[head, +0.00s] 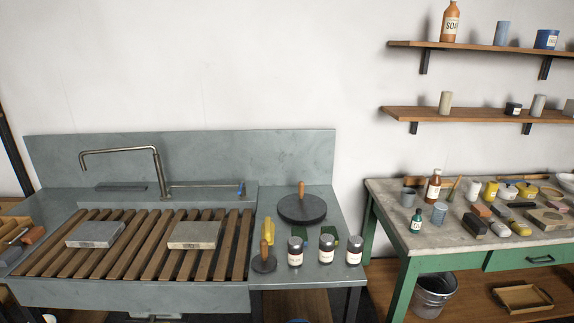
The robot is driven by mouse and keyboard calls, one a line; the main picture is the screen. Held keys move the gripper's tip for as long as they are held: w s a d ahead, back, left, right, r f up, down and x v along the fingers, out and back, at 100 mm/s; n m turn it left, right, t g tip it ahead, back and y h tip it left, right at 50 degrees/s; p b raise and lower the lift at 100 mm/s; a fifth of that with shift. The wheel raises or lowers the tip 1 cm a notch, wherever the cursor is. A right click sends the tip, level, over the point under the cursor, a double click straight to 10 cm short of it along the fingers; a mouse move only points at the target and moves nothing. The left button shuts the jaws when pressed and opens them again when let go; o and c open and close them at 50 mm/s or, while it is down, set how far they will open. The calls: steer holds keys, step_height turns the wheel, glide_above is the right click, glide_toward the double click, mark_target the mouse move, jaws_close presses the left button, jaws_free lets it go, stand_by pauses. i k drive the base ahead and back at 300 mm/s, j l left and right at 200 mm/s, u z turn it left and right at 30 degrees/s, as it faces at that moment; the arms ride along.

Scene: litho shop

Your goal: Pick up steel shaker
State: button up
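Three small shaker-like containers with grey tops, dark bodies and white labels stand upright near the front of the grey counter (280,279), right of the sink. They are the left one (295,251), the middle one (326,249) and the right one (354,251). They stand apart from one another. I cannot tell for sure which of them, if any, is the steel shaker; the labels are too small to read. My gripper is not in view.
A small disc with a wooden handle (263,262) stands left of the containers. A larger round disc with a handle (302,208) and a yellow item (269,231) are behind. The slatted sink (130,245) is left; a cluttered green-legged table (382,198) is right.

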mark_target(326, 242)
steer(key=u, duration=1.5)
steer(key=z, duration=1.5)
steer(key=i+z, duration=0.25)
steer(key=i+j+z, duration=0.15)
steer(key=z, duration=0.15)
steer(key=i, duration=0.1)
